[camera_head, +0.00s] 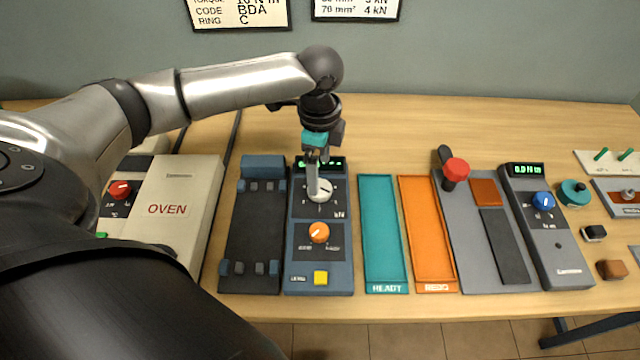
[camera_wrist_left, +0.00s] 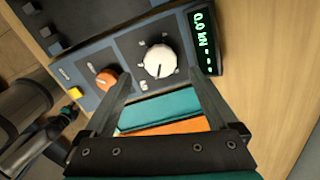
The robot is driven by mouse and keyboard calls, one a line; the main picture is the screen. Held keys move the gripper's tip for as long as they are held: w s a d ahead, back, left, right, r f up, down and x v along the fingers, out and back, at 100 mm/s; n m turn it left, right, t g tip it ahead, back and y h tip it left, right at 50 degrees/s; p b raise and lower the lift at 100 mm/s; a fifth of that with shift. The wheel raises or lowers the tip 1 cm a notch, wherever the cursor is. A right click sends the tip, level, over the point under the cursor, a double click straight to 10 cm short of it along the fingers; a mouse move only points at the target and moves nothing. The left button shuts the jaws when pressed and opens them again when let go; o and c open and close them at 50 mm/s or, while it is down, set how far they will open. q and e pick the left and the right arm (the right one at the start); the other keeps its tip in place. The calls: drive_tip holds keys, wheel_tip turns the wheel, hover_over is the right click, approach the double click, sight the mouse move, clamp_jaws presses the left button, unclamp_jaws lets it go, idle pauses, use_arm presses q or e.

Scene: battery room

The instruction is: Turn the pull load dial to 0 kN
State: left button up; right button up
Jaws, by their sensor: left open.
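The white pull load dial (camera_head: 322,189) sits on the upper part of a blue-grey control panel (camera_head: 300,272). In the left wrist view the white dial (camera_wrist_left: 160,61) has a dark pointer line, and the green display (camera_wrist_left: 203,40) beside it reads 0.0 kN. My left gripper (camera_head: 314,186) points down at the dial and partly covers it. In the left wrist view my left gripper (camera_wrist_left: 164,68) is open, with one finger to each side of the dial. I cannot tell whether the fingers touch it. My right gripper is not in view.
An orange knob (camera_head: 319,232) and a yellow button (camera_head: 320,278) lie on the same panel. Teal (camera_head: 383,235) and orange (camera_head: 428,235) trays lie to its right. A red-knobbed lever (camera_head: 456,170) stands beyond them. An oven box (camera_head: 168,208) stands at left.

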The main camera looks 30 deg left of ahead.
sight(320, 187)
use_arm(q)
wheel_tip(320, 187, down, 4)
drive_tip(key=shift+f+b, duration=0.2)
drive_tip(key=shift+b, duration=0.15)
drive_tip(key=shift+f, duration=0.5)
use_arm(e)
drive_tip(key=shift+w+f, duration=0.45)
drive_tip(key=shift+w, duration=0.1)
